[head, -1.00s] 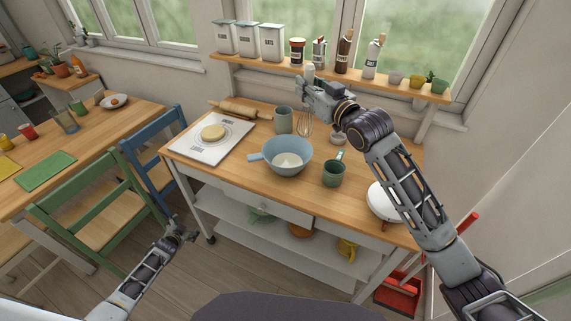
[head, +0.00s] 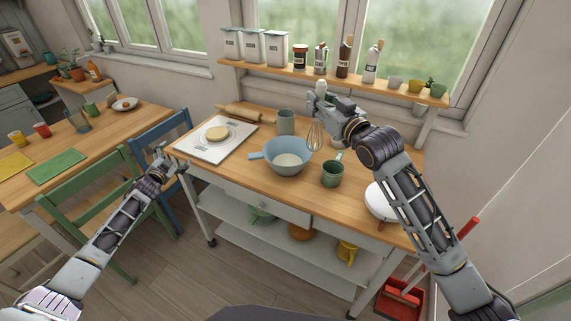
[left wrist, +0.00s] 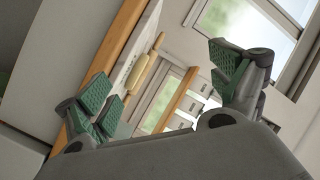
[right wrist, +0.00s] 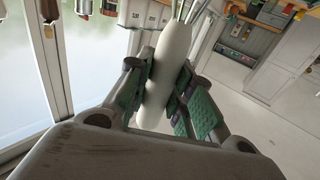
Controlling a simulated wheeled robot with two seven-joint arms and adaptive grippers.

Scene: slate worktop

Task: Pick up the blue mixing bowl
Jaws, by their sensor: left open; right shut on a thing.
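The whisk's wire head (head: 316,137) hangs below, behind and right of the bowl.
Chairs (head: 160,140) stand left of the worktop.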

